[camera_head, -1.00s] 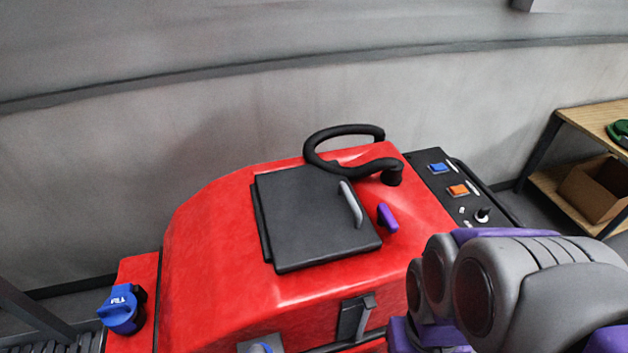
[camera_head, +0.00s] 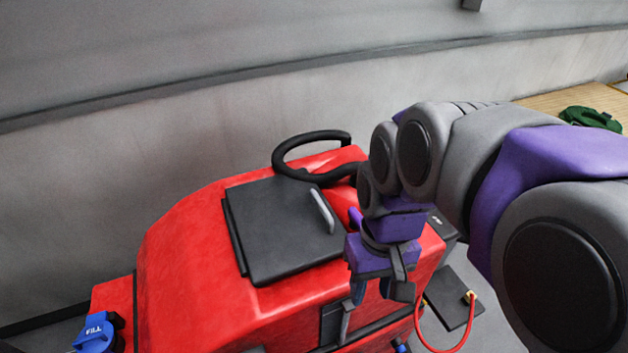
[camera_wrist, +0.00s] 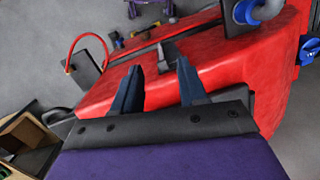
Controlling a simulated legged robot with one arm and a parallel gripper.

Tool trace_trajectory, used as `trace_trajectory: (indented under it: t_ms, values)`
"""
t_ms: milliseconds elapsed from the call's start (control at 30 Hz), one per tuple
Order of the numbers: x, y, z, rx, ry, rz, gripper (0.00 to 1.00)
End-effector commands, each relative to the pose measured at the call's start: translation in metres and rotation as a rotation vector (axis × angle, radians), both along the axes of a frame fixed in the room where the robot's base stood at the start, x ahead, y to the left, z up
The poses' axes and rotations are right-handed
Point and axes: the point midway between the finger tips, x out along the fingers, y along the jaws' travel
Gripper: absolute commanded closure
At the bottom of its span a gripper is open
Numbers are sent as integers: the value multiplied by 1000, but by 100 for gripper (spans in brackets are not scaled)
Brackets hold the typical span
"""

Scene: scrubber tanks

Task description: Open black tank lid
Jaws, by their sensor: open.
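The black tank lid (camera_head: 280,232) lies shut and flat on top of the red scrubber body (camera_head: 180,250). A grey handle (camera_head: 322,211) stands along its right side. My gripper (camera_head: 378,296) hangs pointing down, right of and nearer than the lid, by the red body's front right edge. In the wrist view its two fingers (camera_wrist: 157,88) are apart with nothing between them, and red body surface shows beyond. The lid does not show clearly in the wrist view.
A black hose (camera_head: 310,150) loops behind the lid. A blue FILL cap (camera_head: 95,333) is at lower left. A red cable (camera_head: 425,335) runs to a dark plate (camera_head: 453,296) at right. A wooden shelf (camera_head: 560,103) with a green object (camera_head: 590,118) stands at back right.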

Motion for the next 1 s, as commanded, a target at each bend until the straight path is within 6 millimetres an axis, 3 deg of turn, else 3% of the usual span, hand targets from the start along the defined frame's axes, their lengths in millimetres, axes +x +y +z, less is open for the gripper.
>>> trace_trajectory:
  t_ms: [33,300,600,800,1000]
  values:
    - [23,4,14,13,-9,20,58]
    - [120,18,63,80,-37,105,58]
    - [220,22,96,135,-71,154,58]
    - [265,19,103,153,-87,166,58]
    - [279,17,105,158,-91,172,58]
